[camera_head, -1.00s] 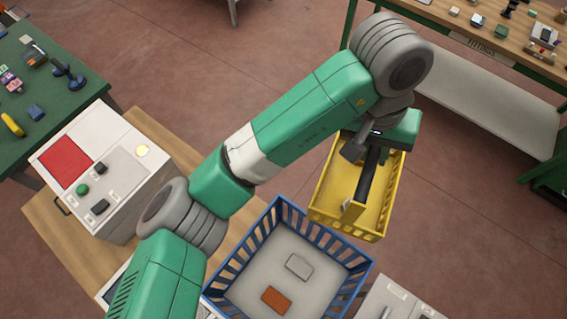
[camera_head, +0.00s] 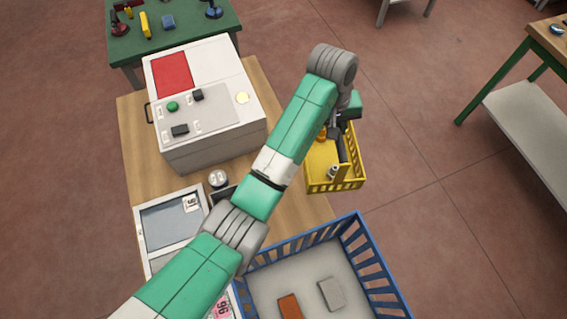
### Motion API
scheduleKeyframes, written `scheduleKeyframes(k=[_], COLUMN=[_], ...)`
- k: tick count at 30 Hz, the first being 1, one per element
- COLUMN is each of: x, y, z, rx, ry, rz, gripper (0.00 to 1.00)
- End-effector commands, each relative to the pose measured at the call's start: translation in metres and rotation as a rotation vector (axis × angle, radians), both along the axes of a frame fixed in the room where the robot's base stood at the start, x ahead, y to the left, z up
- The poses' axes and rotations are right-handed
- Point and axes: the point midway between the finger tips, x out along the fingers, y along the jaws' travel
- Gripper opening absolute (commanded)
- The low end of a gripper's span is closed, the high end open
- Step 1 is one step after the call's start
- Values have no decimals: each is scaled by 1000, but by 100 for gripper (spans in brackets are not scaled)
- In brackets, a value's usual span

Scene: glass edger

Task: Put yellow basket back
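The yellow basket (camera_head: 358,178) hangs from my gripper (camera_head: 342,158) right of centre, beyond the blue basket. It looks upright and overlaps the right edge of the wooden table in the picture; its height above the table is hard to tell. My gripper reaches down into the basket and seems shut on it, though my wrist partly hides the fingertips. A small orange item and a small silver item show in or at the basket, too small to make out.
A blue basket (camera_head: 372,262) with an orange block (camera_head: 290,306) and a grey block (camera_head: 331,294) stands in front. A white machine (camera_head: 205,105) with a red panel stands on the wooden table (camera_head: 135,160). A green table (camera_head: 185,35) is behind. Open floor lies to the right.

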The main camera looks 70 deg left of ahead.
Motion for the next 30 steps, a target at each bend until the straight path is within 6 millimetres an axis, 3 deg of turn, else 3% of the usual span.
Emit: scheduleKeyframes(k=[1, 6, 12, 18, 26, 30], x=[-12, -53, -91, -114, -119, -119], y=[9, 35, 53, 61, 62, 62], z=[-23, -77, -120, -143, -152, -178], rx=[-3, -3, 0, 2, 0, 0], ry=[0, 0, -2, -3, -2, -1], rz=[37, 147, 232, 277, 285, 284], gripper=[0, 0, 0, 0, 0, 0])
